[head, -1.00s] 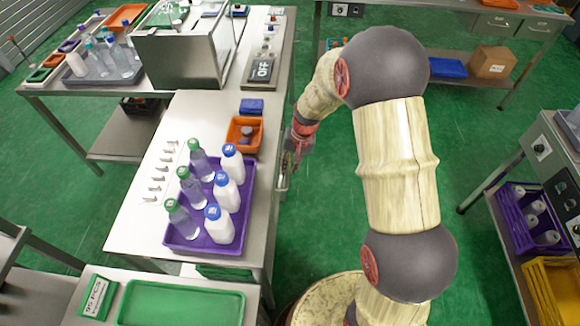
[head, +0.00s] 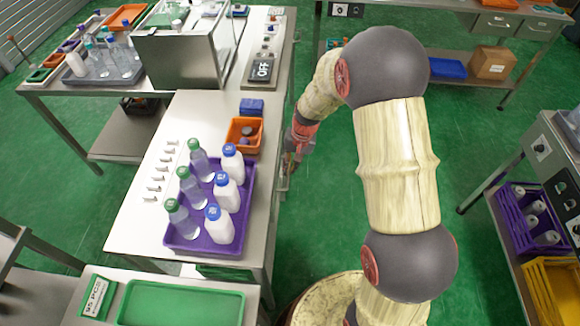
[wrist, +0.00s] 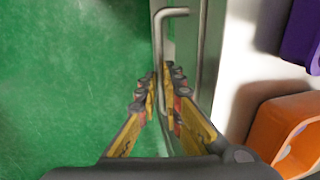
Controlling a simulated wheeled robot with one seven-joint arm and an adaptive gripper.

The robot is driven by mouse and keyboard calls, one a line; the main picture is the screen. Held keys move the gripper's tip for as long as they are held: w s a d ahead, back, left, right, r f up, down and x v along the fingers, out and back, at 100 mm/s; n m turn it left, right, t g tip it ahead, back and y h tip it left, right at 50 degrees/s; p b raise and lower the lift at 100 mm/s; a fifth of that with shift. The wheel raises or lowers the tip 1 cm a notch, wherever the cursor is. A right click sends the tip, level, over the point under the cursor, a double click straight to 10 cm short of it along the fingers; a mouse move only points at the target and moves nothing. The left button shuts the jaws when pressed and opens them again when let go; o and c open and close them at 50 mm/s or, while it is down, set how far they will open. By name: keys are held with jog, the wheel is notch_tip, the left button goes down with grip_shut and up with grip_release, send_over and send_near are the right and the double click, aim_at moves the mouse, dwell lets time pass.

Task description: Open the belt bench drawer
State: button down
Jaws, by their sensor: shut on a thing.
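The belt bench (head: 120,232) is a steel-topped table left of my arm. My gripper (head: 292,160) is low at its right side, below the top's edge. In the wrist view, the yellow-and-grey fingers of my gripper (wrist: 163,82) are shut on a grey bar handle (wrist: 176,12). The handle runs along the bench's side, and its bent far end shows beyond the fingertips. A grey face (wrist: 187,40) lies between the handle and the bench top. The drawer is mostly hidden, and I cannot tell how far out it stands.
A purple tray (head: 168,246) of bottles, an orange bin (head: 232,146) and a blue box (head: 251,106) are on the bench top. Green floor (head: 325,220) is clear right of the bench. Another bench with purple and yellow crates (head: 553,285) stands at far right.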

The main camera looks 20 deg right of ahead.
jog(key=s+d, duration=0.4)
jog(key=d, duration=0.6)
jog(key=s+d+p, duration=0.1)
jog(key=s+d, duration=0.4)
jog(key=d, duration=0.6)
jog(key=shift+d, duration=0.3)
jog(key=c, duration=1.9)
grip_release()
jog(key=shift+r, duration=0.1)
jog(key=r, duration=0.3)
jog(key=d+r, duration=0.1)
jog(key=r, duration=0.3)
jog(key=s+d+r, duration=0.1)
jog(key=r, duration=0.3)
jog(key=shift+d+r, duration=0.1)
jog(key=shift+r, duration=0.15)
jog(key=shift+w, duration=0.1)
